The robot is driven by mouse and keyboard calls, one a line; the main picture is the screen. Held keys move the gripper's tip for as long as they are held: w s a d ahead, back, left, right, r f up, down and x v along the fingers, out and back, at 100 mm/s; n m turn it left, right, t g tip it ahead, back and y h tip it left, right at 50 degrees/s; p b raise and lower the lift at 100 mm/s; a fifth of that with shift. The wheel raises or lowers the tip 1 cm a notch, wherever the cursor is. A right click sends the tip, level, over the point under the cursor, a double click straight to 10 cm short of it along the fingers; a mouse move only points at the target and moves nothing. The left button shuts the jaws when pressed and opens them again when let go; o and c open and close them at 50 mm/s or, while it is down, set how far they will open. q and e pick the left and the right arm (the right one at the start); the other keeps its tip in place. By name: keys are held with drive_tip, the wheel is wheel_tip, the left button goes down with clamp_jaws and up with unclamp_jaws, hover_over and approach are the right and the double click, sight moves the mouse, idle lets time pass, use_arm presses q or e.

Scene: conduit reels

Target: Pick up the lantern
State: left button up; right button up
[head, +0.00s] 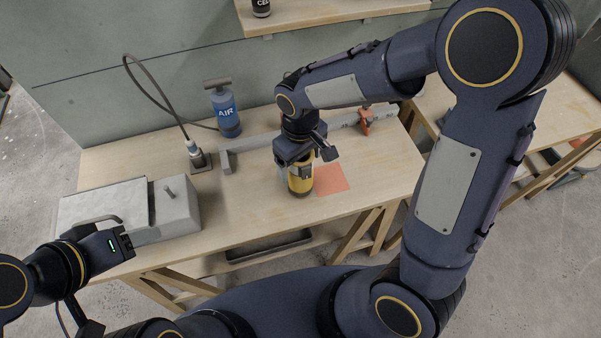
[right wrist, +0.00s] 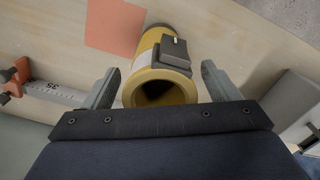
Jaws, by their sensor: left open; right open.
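The lantern (head: 300,184) is a yellow cylinder with dark parts, standing upright on the wooden workbench. In the right wrist view, the lantern (right wrist: 163,70) shows a round yellow rim, a dark hollow top and a dark box on its side. My right gripper (right wrist: 158,84) is open, with one finger on each side of the lantern and a visible gap at each. In the head view, my right gripper (head: 303,157) is directly above the lantern and hides its top. My left gripper (head: 122,243) is at the lower left, far from the lantern; its fingers are hard to make out.
An orange-red square (head: 331,180) lies beside the lantern. Behind are a long grey rail (head: 262,140) with an orange clamp (head: 365,119), a blue AIR cylinder (head: 225,108) and a corded device (head: 197,155). A grey case (head: 175,212) fills the bench's left end.

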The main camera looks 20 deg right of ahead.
drive_tip(key=shift+c, duration=0.4)
drive_tip(key=c, duration=1.5)
drive_tip(key=shift+c, duration=0.3)
drive_tip(key=shift+r, duration=0.15)
